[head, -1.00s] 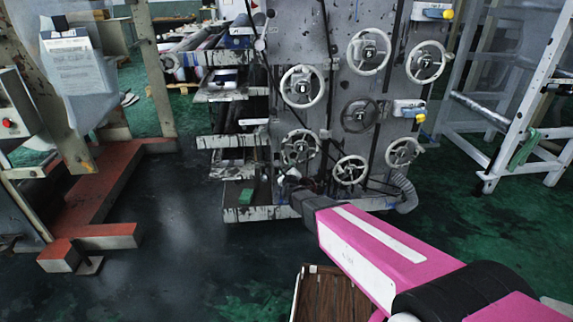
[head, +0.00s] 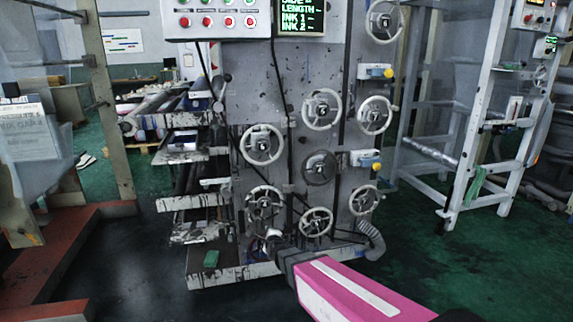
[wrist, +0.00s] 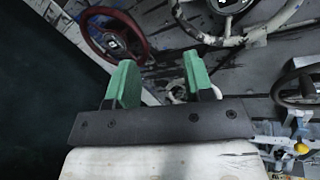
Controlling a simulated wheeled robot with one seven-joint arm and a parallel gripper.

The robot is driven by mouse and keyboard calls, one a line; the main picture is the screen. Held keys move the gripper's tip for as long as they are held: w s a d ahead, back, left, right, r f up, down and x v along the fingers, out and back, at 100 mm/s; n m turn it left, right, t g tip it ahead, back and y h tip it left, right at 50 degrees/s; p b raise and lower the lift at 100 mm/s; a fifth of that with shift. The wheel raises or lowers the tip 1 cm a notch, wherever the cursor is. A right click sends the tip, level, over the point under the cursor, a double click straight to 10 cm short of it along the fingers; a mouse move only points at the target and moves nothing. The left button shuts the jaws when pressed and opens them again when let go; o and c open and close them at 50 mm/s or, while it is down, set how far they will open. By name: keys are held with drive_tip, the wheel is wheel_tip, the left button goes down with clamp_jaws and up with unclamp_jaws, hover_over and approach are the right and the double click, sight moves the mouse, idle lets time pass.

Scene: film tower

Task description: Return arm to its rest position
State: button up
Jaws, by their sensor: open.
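My gripper (wrist: 160,82) shows in the wrist view with its two green fingers apart and nothing between them. Behind the fingers is the machine's grey face with a red handwheel (wrist: 112,38) at upper left, a pale handwheel (wrist: 222,25) at the top and a dark handwheel (wrist: 298,88) at right. In the head view my pink arm (head: 350,290) reaches from the lower right toward the foot of the machine (head: 300,75). The fingers cannot be made out there. I cannot tell the gap between the fingers and the machine.
Several handwheels, such as a pale one (head: 322,109), stick out of the machine's front. A corrugated hose (head: 372,243) curves at its lower right. A white frame (head: 480,130) stands at right, a red floor beam (head: 75,245) at left. Green floor (head: 440,265) is open at right.

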drive_tip(key=s+d+n+g+h, duration=0.2)
drive_tip(key=s+d+n+g, duration=0.5)
drive_tip(key=d, duration=0.7)
drive_tip(key=s+d+n+g+h, duration=0.2)
drive_tip(key=s+d+n+g, duration=0.4)
drive_tip(key=s+d+n, duration=0.5)
drive_tip(key=s+d, duration=0.1)
drive_tip(key=d, duration=0.3)
drive_tip(key=shift+d+g+h, duration=0.2)
drive_tip(key=shift+g+h, duration=0.2)
drive_tip(key=shift+s, duration=0.1)
